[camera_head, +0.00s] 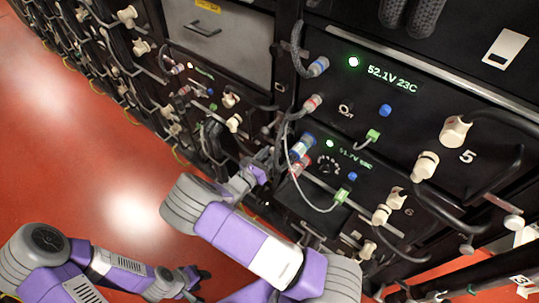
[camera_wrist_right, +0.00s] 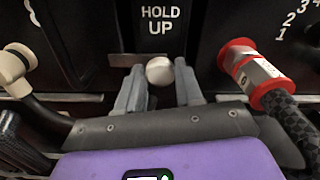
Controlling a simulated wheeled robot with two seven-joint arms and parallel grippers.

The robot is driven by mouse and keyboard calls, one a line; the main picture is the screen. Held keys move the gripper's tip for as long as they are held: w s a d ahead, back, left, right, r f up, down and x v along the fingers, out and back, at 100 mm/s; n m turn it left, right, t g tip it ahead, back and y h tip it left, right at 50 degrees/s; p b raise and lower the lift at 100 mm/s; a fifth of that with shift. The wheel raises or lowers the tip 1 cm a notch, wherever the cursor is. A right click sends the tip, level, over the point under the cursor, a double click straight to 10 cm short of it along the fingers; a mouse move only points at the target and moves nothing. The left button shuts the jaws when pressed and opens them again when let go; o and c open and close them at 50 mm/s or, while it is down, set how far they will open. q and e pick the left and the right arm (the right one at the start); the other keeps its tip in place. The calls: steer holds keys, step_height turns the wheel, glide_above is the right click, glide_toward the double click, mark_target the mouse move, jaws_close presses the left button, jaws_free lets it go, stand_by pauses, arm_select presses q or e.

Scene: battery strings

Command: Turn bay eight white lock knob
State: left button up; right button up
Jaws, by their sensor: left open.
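In the right wrist view a round white knob (camera_wrist_right: 160,71) sits below a black panel lettered "HOLD UP". My right gripper (camera_wrist_right: 159,78) has one grey finger on each side of it, and the knob fills the gap between them. My left gripper (camera_head: 199,282) is open and empty, low over the red floor, away from the rack.
A red-collared connector (camera_wrist_right: 250,70) with a braided cable is close right of the knob, and a cream plug (camera_wrist_right: 17,68) is on the left. Units marked 5 (camera_head: 467,156) carry cables, cream plugs and metal bars. Red floor (camera_head: 120,190) is open at left.

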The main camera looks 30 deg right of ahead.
steer(key=c, duration=0.5)
steer(key=shift+m, duration=0.3)
steer(key=m, duration=1.7)
steer(key=shift+s+f+b, duration=0.1)
steer(key=shift+f+b, duration=0.05)
steer(key=shift+b, duration=0.2)
steer(key=shift+m, duration=0.3)
steer(key=o, duration=1)
